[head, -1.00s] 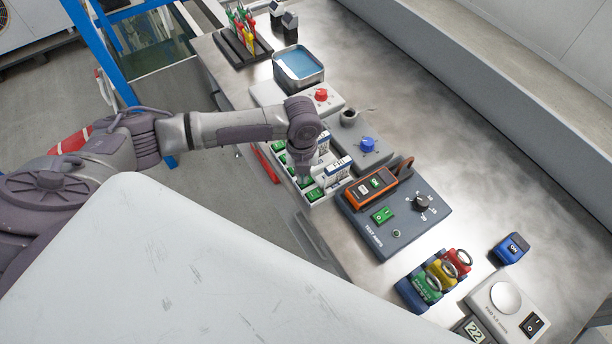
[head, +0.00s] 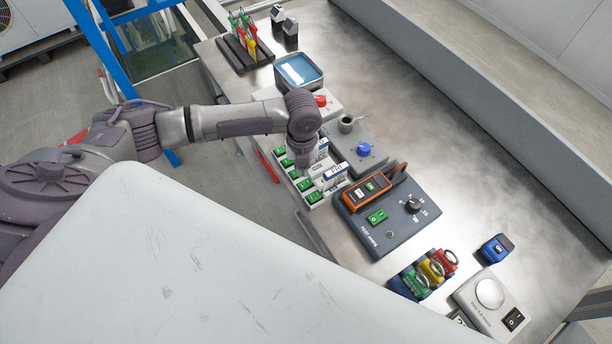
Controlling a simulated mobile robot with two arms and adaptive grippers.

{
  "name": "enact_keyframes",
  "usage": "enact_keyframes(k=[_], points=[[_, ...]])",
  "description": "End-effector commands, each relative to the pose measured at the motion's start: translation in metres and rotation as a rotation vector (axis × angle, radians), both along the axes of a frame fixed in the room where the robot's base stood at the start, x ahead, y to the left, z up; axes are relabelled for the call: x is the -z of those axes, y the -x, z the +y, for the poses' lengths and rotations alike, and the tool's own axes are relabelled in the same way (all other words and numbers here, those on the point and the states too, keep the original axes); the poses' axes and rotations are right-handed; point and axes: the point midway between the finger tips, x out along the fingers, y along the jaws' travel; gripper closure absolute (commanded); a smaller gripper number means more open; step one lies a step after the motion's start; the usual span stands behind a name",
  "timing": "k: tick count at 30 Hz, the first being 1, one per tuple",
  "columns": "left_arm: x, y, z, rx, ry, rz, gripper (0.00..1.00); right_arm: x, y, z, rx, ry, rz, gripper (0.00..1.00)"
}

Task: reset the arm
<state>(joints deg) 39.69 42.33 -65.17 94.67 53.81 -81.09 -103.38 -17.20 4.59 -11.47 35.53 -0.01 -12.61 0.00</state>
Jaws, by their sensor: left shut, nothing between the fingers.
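My left arm reaches in from the left over the metal bench. Its gripper (head: 303,162) points down, just above a white block (head: 318,197) with a row of green switches. The gripper is shut and empty, and the arm's wrist hides part of it. I cannot tell if the fingertips touch the block. My right gripper is not in view.
An orange meter (head: 367,190) lies on a dark test box (head: 394,222). Behind the block are a grey box with a blue knob (head: 363,149) and a blue-lined tray (head: 299,70). Red, yellow and green clamps (head: 431,270) stand at front.

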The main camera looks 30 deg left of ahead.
Motion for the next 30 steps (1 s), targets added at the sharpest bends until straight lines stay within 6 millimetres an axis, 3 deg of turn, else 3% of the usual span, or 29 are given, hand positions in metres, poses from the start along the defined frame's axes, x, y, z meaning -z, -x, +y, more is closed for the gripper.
enact_keyframes(k=[11,16,21,24,27,30], points=[[0.002,0.004,-0.006,-0.010,0.009,0.000,1.00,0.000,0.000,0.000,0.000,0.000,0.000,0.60],[0.007,0.029,-0.052,-0.135,0.083,-0.015,1.00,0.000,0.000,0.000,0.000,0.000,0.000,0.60],[-0.001,0.065,-0.110,-0.445,0.219,-0.033,1.00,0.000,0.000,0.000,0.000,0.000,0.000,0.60],[-0.011,0.083,-0.129,-0.679,0.294,-0.032,1.00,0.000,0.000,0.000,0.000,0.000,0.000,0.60],[-0.021,0.098,-0.136,-0.941,0.360,-0.025,1.00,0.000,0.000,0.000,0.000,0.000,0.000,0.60],[-0.032,0.112,-0.130,-1.231,0.408,-0.016,1.00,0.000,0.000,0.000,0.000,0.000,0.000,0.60]])
